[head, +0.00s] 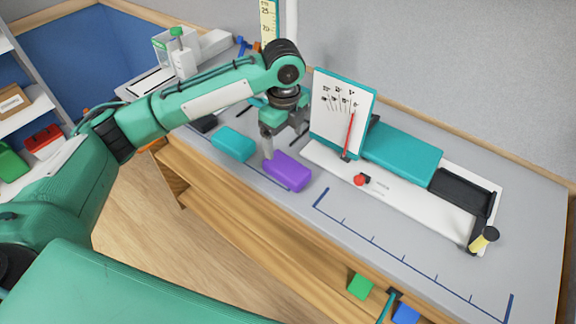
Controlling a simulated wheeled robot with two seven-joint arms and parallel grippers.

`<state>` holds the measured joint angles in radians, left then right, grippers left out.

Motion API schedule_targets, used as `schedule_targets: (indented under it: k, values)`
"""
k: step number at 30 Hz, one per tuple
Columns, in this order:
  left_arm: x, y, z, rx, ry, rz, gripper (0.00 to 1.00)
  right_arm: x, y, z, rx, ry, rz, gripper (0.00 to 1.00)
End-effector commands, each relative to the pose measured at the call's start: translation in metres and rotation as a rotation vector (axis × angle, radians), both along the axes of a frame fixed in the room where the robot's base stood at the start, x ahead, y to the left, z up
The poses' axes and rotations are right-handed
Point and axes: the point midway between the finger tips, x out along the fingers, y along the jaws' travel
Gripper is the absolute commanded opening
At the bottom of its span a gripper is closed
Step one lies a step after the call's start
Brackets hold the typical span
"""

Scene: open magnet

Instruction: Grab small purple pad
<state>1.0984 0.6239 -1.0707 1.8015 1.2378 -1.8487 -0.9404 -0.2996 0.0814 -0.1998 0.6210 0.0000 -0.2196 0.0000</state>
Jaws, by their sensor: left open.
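The small purple pad (288,172) lies on the grey bench top near its front edge, in the middle of the head view. My left arm reaches in from the left, and its gripper (277,146) points down just behind and above the pad. The jaws are open. One finger comes down close to the pad's left end; I cannot tell whether it touches. The pad's far left corner is partly hidden by the finger. My right gripper is not in view.
A teal pad (234,144) lies just left of the purple one. Right of the gripper stands a white device (400,195) with an upright dial panel (343,108) and red needle. A yellow-handled part (484,239) sits at its right end. A blue scale (415,262) marks the clear front bench top.

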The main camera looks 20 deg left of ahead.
Motion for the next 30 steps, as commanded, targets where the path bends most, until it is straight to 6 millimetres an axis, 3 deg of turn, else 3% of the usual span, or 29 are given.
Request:
schedule_targets:
  k: [3,9,14,24,30]
  values:
    - [-0.001,0.000,-0.025,0.001,0.004,0.001,0.85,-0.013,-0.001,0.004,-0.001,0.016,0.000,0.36]
    - [0.000,0.000,-0.054,-0.001,0.001,0.002,0.85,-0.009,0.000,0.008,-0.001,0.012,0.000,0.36]
    - [0.000,-0.001,-0.064,0.000,0.000,0.001,0.85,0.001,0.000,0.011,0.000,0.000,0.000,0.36]
    - [0.002,-0.005,-0.108,-0.001,0.000,0.001,0.85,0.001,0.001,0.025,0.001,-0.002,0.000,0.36]
    - [0.003,-0.005,-0.113,0.000,-0.002,0.000,0.85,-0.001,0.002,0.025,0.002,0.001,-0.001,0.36]
